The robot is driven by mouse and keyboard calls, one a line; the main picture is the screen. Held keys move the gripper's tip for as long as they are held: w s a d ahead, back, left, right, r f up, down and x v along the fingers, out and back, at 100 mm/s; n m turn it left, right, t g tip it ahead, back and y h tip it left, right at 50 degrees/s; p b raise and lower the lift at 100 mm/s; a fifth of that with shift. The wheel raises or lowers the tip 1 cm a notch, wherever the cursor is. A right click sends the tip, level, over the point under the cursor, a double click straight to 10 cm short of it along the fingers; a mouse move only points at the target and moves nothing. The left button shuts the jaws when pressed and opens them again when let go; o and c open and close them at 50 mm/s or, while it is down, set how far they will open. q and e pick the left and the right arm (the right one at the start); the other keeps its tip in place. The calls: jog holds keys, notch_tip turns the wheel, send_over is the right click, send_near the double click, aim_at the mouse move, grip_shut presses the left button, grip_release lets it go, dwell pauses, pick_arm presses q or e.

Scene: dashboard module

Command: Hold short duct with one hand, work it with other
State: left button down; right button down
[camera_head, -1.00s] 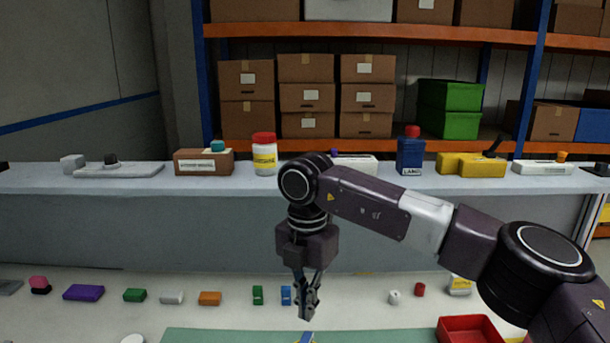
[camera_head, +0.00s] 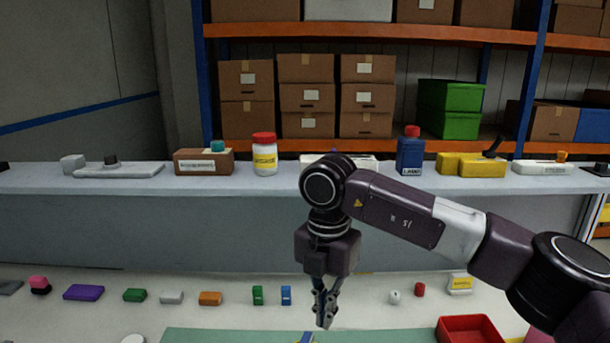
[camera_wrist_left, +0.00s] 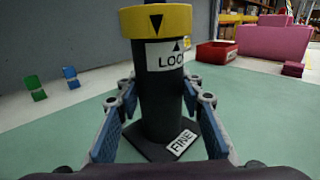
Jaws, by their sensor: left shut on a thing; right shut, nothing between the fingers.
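The short duct (camera_wrist_left: 159,110) looks like a dark upright tube on a dark flat base, in the left wrist view. A yellow collar (camera_wrist_left: 156,20) with a black arrow mark sits around its top, above a partly covered white label starting "LOC". A "FINE" label (camera_wrist_left: 182,142) lies on the base. My left gripper (camera_wrist_left: 158,98) has its blue-padded fingers on both sides of the tube, shut on it. My right gripper (camera_head: 325,321) is shut and empty, pointing down, in the head view.
A green mat (camera_head: 220,336) covers the near work surface. A red tray (camera_head: 470,329) stands at its right. Several small coloured blocks, such as an orange one (camera_head: 210,298), line the far side. A grey shelf (camera_head: 120,182) with containers runs behind.

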jog(key=shift+f, duration=2.6)
jog(key=shift+s+a, duration=0.1)
jog(key=shift+a, duration=0.1)
